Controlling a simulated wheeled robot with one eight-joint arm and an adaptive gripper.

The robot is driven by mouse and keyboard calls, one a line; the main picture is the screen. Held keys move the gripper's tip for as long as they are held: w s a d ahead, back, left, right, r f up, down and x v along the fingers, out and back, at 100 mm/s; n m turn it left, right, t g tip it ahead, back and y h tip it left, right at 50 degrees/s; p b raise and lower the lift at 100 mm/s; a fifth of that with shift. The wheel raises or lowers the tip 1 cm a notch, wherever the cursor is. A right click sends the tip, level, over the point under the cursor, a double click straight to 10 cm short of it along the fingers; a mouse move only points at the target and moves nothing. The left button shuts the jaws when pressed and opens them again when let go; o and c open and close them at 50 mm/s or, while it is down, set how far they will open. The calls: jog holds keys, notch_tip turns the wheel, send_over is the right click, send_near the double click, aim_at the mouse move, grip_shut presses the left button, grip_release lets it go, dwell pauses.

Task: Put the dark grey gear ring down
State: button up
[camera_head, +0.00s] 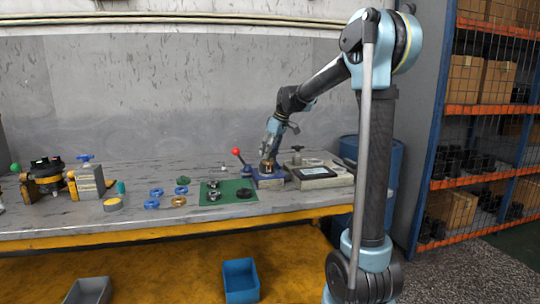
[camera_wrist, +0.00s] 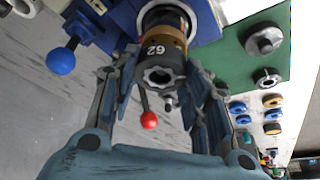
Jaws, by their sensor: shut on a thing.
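The dark grey gear ring (camera_wrist: 158,74), marked "62" and with a toothed hole, is between the fingers of my gripper (camera_wrist: 162,80) in the wrist view. My gripper is shut on it. In the wrist view the ring lines up with a brass-coloured ring (camera_wrist: 166,36) on the blue fixture (camera_wrist: 118,14). I cannot tell whether the two touch. In the head view my gripper (camera_head: 268,159) is low over the blue fixture (camera_head: 268,182), and the held ring is too small to make out.
A lever with a red knob (camera_wrist: 148,120) stands close to my fingers. A blue knob (camera_wrist: 60,61) is at the fixture's other side. The green mat (camera_head: 228,187) beside the fixture carries dark and metal parts. A grey case (camera_head: 318,173) stands to the right.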

jog(key=shift+f, duration=0.6)
jog(key=shift+f, duration=0.2)
jog(key=o, duration=1.3)
jog(key=shift+r, duration=0.1)
jog(key=v, duration=1.7)
jog(key=shift+r, duration=0.1)
